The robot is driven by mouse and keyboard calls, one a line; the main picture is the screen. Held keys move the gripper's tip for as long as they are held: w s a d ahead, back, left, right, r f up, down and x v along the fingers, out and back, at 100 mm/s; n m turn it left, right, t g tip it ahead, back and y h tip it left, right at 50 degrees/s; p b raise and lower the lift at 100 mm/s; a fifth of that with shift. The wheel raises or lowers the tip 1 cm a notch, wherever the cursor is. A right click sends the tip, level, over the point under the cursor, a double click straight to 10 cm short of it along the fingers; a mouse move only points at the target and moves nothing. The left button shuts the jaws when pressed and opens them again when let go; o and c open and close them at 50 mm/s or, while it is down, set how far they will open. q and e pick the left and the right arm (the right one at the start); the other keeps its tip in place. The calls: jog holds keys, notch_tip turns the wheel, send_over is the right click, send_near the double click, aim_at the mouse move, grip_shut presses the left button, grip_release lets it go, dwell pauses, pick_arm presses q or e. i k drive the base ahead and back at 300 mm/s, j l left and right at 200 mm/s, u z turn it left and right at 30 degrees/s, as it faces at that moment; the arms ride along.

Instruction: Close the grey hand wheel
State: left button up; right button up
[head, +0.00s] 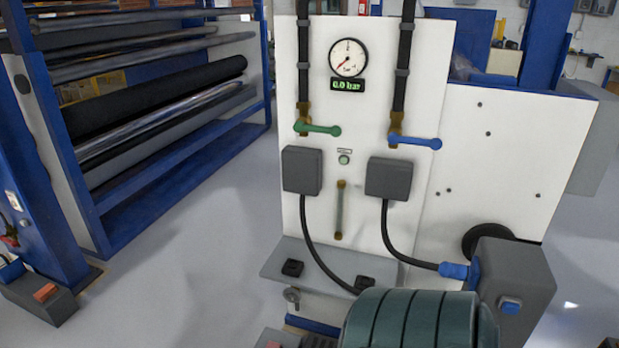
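A small grey metal fitting (291,296), which looks like a hand wheel, shows low on the machine's front, just under the left part of the grey ledge (286,262). It is too small to tell whether it is open or closed. A round black wheel-like part (478,238) is at the right, partly hidden behind a grey motor box. Neither of my grippers is in the head view.
The white panel (325,222) carries a gauge (348,58) with a display reading 0.0 bar, a green lever (318,129) and a blue lever (415,141). A ribbed motor (405,322) stands at front right. Open floor (195,260) lies left; a blue roller rack (185,165) stands beyond.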

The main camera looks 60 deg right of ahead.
aim_at(292, 295)
jog(key=z, duration=1.9)
jog(key=i+j+u, duration=0.85)
jog(key=u, duration=0.2)
jog(key=i+j+u, duration=0.1)
jog(key=u, duration=0.2)
jog(key=i+u, duration=0.35)
jog(key=i+j+u, duration=0.1)
jog(key=i, duration=0.6)
jog(key=i+z, duration=0.85)
jog(key=i+j+z, duration=0.4)
jog(key=i+l+z, duration=0.25)
jog(key=i+z, duration=0.6)
jog(key=i+l, duration=0.05)
jog(key=i, duration=0.05)
